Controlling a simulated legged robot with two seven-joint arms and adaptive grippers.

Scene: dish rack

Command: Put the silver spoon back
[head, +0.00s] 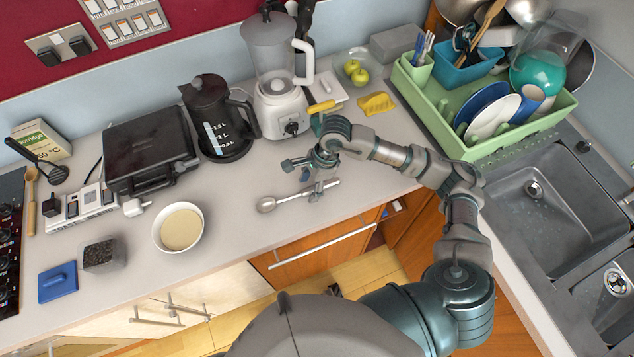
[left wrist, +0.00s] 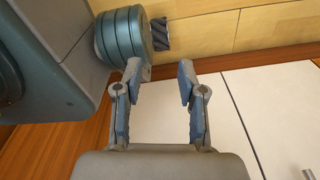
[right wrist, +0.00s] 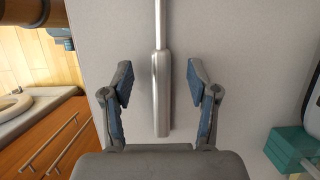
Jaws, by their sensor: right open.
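The silver spoon (head: 290,200) lies on the grey counter near its front edge, its bowl toward the left. My right gripper (head: 316,182) is over its handle end. In the right wrist view, the spoon handle (right wrist: 161,95) lies between the open fingers of the right gripper (right wrist: 160,78), with a gap on both sides. My left gripper (left wrist: 158,82) is open and empty in the left wrist view, above the floor and cabinet fronts. It does not show in the head view. A green dish rack (head: 487,145) stands at the right, with a cutlery cup (head: 416,72) holding several utensils.
A white bowl (head: 196,240) stands left of the spoon. A blender (head: 275,105), black kettle (head: 215,120) and yellow cloth (head: 376,103) are behind. The sink (head: 540,207) is at the right. The counter around the spoon is clear.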

